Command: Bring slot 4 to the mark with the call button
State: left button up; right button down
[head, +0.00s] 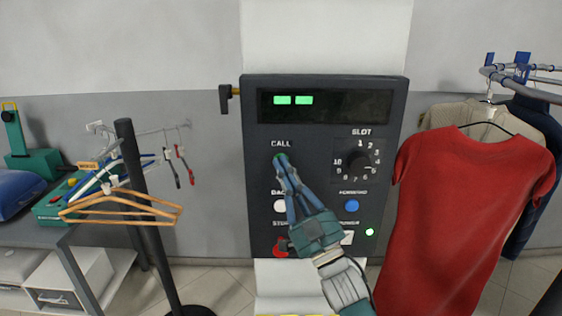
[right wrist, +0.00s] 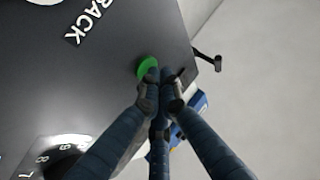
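The dark control panel (head: 322,240) faces me, with a display (head: 325,105) showing two short green bars. The green call button (head: 278,157) sits under the CALL label. My right gripper (head: 283,165) reaches up to it with its fingers together, and nothing shows between them. In the right wrist view the fingertips (right wrist: 159,78) overlap the lower edge of the green button (right wrist: 147,64); I cannot tell whether it is pressed in. The round slot dial (head: 358,163) is to the right; its pointed number is too small to read. My left gripper is out of view.
Below are a white button (head: 279,206), a blue button (head: 352,206) and a red stop button (head: 281,246), partly behind my gripper. A red garment (head: 465,200) hangs close on the right. A black stand (head: 140,190) with wooden hangers (head: 125,212) is at left.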

jog(key=shift+s, duration=0.7)
jog(key=s+p, duration=0.2)
jog(key=s, duration=0.3)
dwell(0.5)
